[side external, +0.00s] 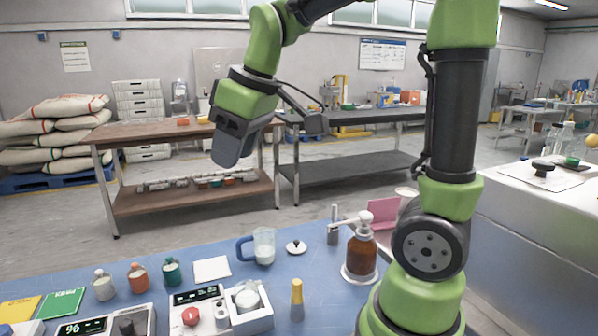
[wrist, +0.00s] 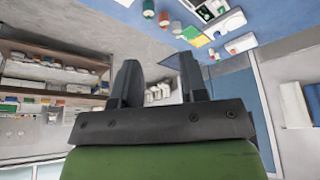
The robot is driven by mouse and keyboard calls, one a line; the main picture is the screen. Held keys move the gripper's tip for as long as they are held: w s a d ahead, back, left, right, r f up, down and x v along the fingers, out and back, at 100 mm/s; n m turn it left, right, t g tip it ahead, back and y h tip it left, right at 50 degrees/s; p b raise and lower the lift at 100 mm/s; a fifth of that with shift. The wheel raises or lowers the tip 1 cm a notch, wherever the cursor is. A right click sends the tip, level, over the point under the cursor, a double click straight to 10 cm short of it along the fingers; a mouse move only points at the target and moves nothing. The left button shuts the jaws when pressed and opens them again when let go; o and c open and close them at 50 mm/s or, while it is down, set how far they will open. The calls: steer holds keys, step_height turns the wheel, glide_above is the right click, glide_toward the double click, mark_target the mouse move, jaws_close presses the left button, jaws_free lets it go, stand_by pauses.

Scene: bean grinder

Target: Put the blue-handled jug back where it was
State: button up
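The clear blue-handled jug (side external: 265,250) stands upright on the blue table, its handle (side external: 243,248) pointing left in the side view. My gripper (side external: 228,155) is high above the table, up and to the left of the jug in that view, and touches nothing. In the wrist view its two dark fingers (wrist: 158,75) stand apart with nothing between them. I cannot make out the jug in the wrist view.
A white square (side external: 211,268) lies left of the jug and a small white lid (side external: 296,247) lies right of it. A brown bottle (side external: 361,252) stands further right. In front are a grinder unit (side external: 250,320), a yellow-topped tool (side external: 297,298) and a scale (side external: 195,296). Small bottles (side external: 138,278) stand left.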

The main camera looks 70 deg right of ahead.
steer(key=s+a+m+t+y, duration=0.1)
steer(key=s+a+m, duration=0.4)
steer(key=s, duration=0.7)
steer(key=shift+s+a+m+t, duration=0.2)
steer(key=shift+m+t, duration=0.1)
steer(key=shift+t, duration=0.6)
